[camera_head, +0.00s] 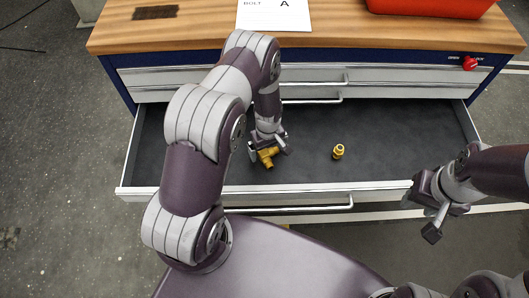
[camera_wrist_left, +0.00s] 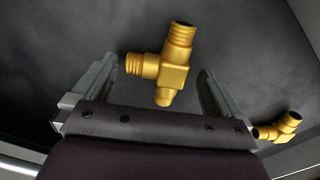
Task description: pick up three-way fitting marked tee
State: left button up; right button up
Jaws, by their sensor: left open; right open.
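The brass three-way fitting (camera_wrist_left: 176,76) lies on the dark drawer floor, with threaded ends. In the head view the tee (camera_head: 267,153) is partly hidden by my left gripper (camera_head: 268,150). In the left wrist view my left gripper (camera_wrist_left: 158,76) is open, with one finger on each side of the tee and gaps showing between. I cannot tell the height of the fingers above the floor. My right gripper (camera_head: 421,216) is open and empty at the drawer's front right corner.
A second brass fitting (camera_head: 338,152), seen as an elbow in the left wrist view (camera_wrist_left: 280,128), lies right of the tee. The open drawer (camera_head: 400,135) has low pale walls around it. Above it are a wooden worktop (camera_head: 340,38), a paper sheet (camera_head: 272,15) and a red bin (camera_head: 430,6).

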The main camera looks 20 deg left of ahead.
pick_arm(q)
jog(key=shift+w+d+f, duration=0.2)
jog(key=shift+d+f, duration=0.05)
jog(key=shift+f, duration=0.45)
jog(key=shift+a, duration=0.15)
jog(key=shift+c, duration=0.7)
jog(key=shift+s, duration=0.1)
jog(key=c, duration=1)
jog(key=shift+c, duration=0.3)
pick_arm(e)
jog(key=shift+w+d+f, duration=0.1)
jog(key=shift+w+d, duration=0.05)
jog(key=shift+d, duration=0.05)
